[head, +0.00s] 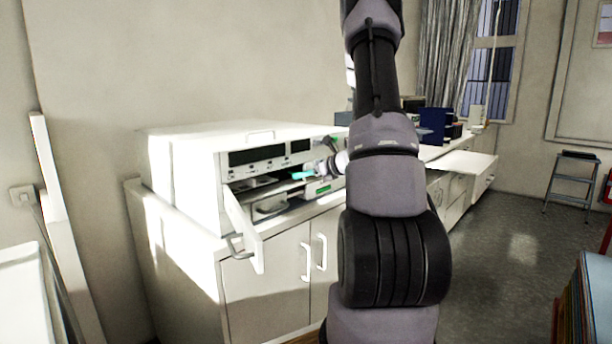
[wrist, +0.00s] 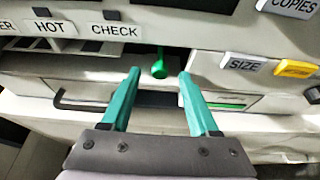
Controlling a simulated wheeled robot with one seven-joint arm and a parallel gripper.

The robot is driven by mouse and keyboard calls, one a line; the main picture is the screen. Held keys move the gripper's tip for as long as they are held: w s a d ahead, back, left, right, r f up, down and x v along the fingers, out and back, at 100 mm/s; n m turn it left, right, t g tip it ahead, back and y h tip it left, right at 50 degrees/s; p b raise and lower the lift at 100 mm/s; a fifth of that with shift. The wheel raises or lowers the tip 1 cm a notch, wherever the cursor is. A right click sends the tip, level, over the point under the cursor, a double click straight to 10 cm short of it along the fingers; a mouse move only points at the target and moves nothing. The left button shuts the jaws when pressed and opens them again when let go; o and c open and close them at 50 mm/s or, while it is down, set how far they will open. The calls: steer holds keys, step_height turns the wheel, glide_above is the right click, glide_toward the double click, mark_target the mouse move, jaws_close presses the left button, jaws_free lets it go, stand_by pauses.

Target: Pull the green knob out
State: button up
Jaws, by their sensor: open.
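The green knob (wrist: 159,66) shows in the wrist view, on the front of the white machine between the two fingertips and a little beyond them. My gripper (wrist: 157,73) has two teal fingers spread apart, with nothing held between them. In the head view my gripper (head: 302,175) is in front of the machine (head: 185,170), near its open front. The knob cannot be told apart clearly in the head view, where my arm and gripper cover part of the machine's right side.
A flap (head: 243,228) hangs open at the machine's front left. A dark handle bar (wrist: 75,104) lies below left. The machine stands on a white cabinet (head: 265,290).

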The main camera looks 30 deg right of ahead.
steer(key=v, duration=1.1)
steer(key=s+a+r+n+g+y, duration=0.1)
steer(key=s+a+r+n+g, duration=0.1)
steer(key=a+r+n, duration=0.3)
steer(key=s+a+r+n+g+y, duration=0.1)
steer(key=s+a+n+g, duration=0.15)
steer(key=a, duration=0.45)
steer(key=s+a+r+n+g+y, duration=0.1)
steer(key=s+a+r+n, duration=0.15)
steer(key=a+n, duration=0.35)
steer(key=s+a+r+n+h, duration=0.2)
steer(key=s+a+r+n, duration=0.1)
steer(key=s+n, duration=0.4)
steer(key=s+a+r+n+h, duration=0.2)
steer(key=s+r+n+h, duration=0.1)
steer(key=s+n, duration=0.4)
steer(key=shift+s+a+r+h, duration=0.3)
steer(key=shift+a, duration=0.05)
